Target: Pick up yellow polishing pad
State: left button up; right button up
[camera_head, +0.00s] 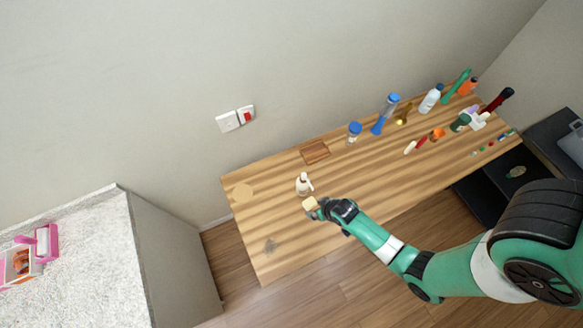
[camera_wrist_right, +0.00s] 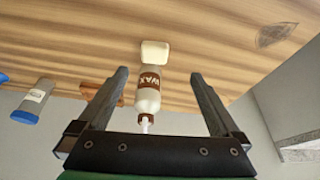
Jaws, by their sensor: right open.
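The yellow polishing pad (camera_head: 309,203) is a small pale block on the wooden table, just beside my right gripper (camera_head: 318,212). In the right wrist view, the pad (camera_wrist_right: 155,53) shows beyond the fingertips, cream-coloured. My right gripper (camera_wrist_right: 160,74) is open, its two dark fingers spread apart with nothing gripped. A white bottle labelled WAX (camera_wrist_right: 148,92) appears between the fingers in that view, close to the pad. In the head view this bottle (camera_head: 304,185) stands just behind the pad. My left gripper is not in view.
The wooden table (camera_head: 350,180) holds a dark wooden square (camera_head: 314,152), a blue-capped jar (camera_head: 354,131) and several bottles toward the right end. The table's front left is mostly clear.

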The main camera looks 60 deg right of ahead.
jog(key=f+b, duration=0.1)
jog(key=b, duration=0.5)
send_over(311, 204)
jog(key=s+a, duration=0.2)
notch_tip(311, 204, down, 5)
jog(key=shift+f, duration=0.1)
jog(key=shift+d, duration=0.1)
jog(key=b+x, duration=0.1)
jog(key=x, duration=0.2)
jog(key=b+x, duration=0.1)
jog(key=x, duration=0.1)
jog(key=shift+d+b, duration=0.35)
jog(key=shift+d, duration=0.05)
jog(key=c, duration=1.4)
